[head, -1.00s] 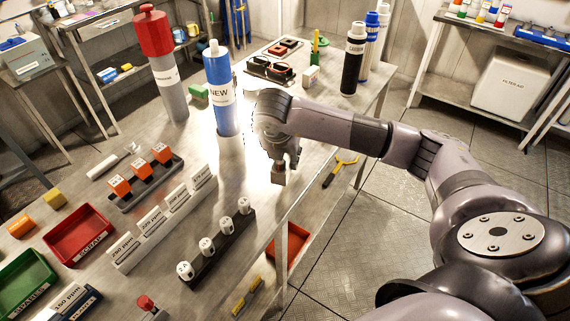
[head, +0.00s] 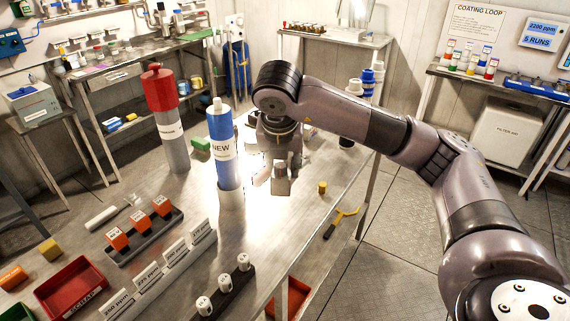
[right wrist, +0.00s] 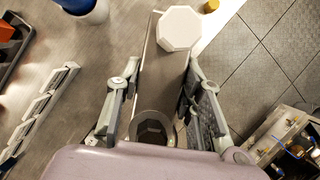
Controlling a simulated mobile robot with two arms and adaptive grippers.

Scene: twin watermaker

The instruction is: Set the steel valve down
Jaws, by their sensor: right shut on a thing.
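My right gripper (head: 281,180) is above the bench (head: 262,225), to the right of the blue cylinder marked NEW (head: 226,155). It is shut on the steel valve (head: 281,186), a small grey block at its fingertips. In the right wrist view, grey metal lies between the two fingers (right wrist: 158,95), with a dark round opening near the palm. A pale eight-sided face (right wrist: 178,28) shows beyond the fingers; I cannot tell if it belongs to the valve. I cannot tell whether the valve touches the bench. My left gripper is out of view.
A red-topped grey cylinder (head: 165,115) stands behind the blue one. A small yellow cylinder (head: 322,187) and a yellow-ended tool (head: 340,222) lie right of the gripper near the bench edge. A row of white cards (head: 175,262) and a red tray (head: 75,287) are at front left.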

